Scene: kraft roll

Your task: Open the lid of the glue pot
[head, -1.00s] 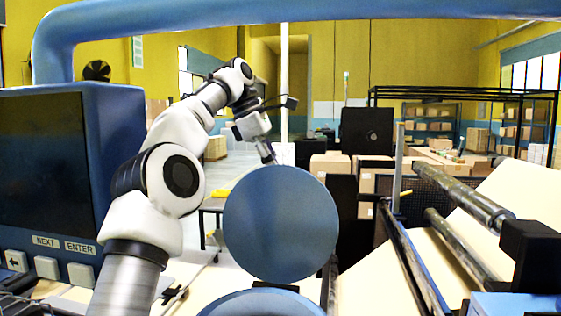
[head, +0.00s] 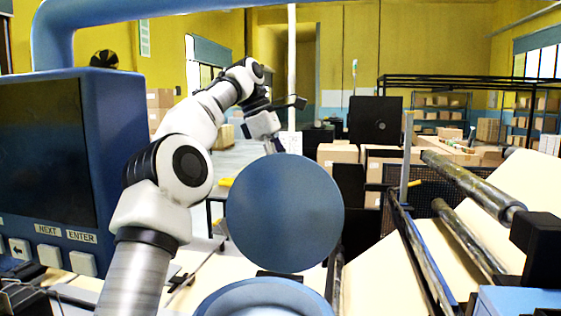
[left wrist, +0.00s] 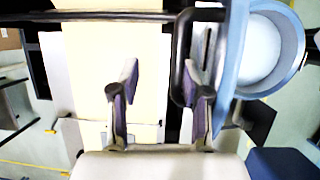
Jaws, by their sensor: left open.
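The glue pot's round blue lid (head: 285,212) stands up on edge, its broad face toward the head camera. The pot's blue rim (head: 262,290) shows at the bottom edge of the head view. In the left wrist view the lid (left wrist: 232,70) is nearly edge-on beside the open pot mouth (left wrist: 262,48), with pale contents inside. My left gripper (head: 272,147) is behind the lid's upper edge, its tips partly hidden. In the wrist view its fingers (left wrist: 165,85) are apart, with a dark curved handle (left wrist: 177,60) near the right finger; contact cannot be told.
A blue-framed control panel (head: 45,150) stands on the left. Metal rollers (head: 470,185) and pale kraft paper (head: 385,270) lie to the right. Cardboard boxes (head: 338,153) and a black rack (head: 470,83) are farther back.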

